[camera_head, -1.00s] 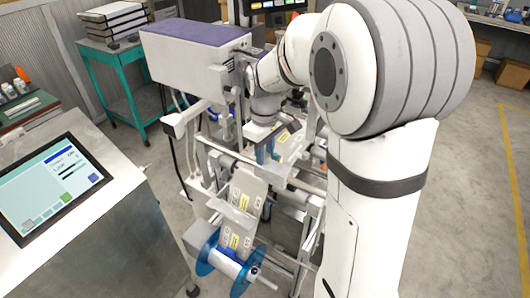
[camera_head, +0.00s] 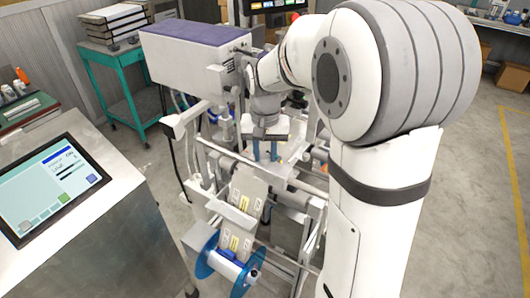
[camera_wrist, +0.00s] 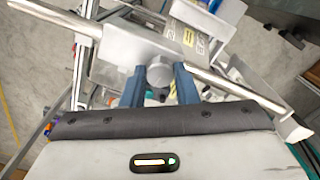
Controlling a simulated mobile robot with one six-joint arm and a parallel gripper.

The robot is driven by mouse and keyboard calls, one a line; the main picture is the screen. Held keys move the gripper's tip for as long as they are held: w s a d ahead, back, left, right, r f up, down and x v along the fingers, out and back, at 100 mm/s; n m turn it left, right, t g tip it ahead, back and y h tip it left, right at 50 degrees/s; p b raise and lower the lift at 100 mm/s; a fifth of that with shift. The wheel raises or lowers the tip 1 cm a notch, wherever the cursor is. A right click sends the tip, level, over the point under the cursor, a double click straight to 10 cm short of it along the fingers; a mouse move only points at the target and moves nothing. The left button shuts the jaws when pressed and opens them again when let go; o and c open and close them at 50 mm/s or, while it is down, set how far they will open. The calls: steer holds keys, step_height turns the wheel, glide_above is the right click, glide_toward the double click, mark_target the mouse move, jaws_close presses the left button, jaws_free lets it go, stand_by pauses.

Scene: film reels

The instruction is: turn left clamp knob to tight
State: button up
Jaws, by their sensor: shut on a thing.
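My gripper (camera_head: 266,152) points down over the film machine's rollers in the head view. The knob sits on a grey plate (camera_wrist: 125,45) beside a metal bar. In the head view the knob is hidden by the fingers and machine parts. I cannot read any tight or loose mark on it.
A film web with yellow labels (camera_head: 241,205) runs down to a blue reel (camera_head: 205,262) at the front. A purple-topped housing (camera_head: 195,42) stands close behind my gripper. A touchscreen console (camera_head: 55,185) is at left, a teal cart (camera_head: 122,88) behind. Floor at right is open.

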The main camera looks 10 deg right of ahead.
mark_target(265, 156)
steer(key=m, duration=0.4)
steer(key=shift+m, duration=0.4)
stand_by(0.4)
steer(key=o, duration=1)
step_height(265, 156, up, 8)
steer(key=shift+f+b, duration=0.1)
steer(key=shift+b, duration=0.25)
steer(key=shift+s, duration=0.1)
